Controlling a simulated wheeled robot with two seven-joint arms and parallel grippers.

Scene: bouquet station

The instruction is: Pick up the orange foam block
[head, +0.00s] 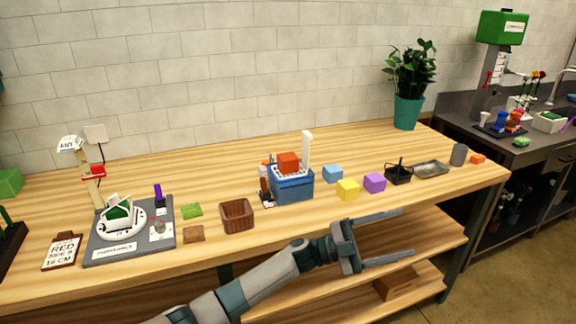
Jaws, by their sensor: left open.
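An orange-red block (288,162) sits on top of a blue box with a pale top (292,185), near the middle of the table. A smaller, flatter orange piece (478,158) lies at the table's far right end; I cannot tell from its look whether it is foam. My left gripper (407,234) is open and empty, in front of the table's front edge, its two fingers pointing right. It is apart from both orange pieces, to the lower right of the blue box. My right gripper is not in view.
Blue (332,173), yellow (348,189) and purple (374,183) blocks stand right of the blue box. A black holder (398,173), metal tray (430,168) and grey cylinder (458,155) stand farther right. A brown basket (237,216) is left. The table's back strip is mostly clear.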

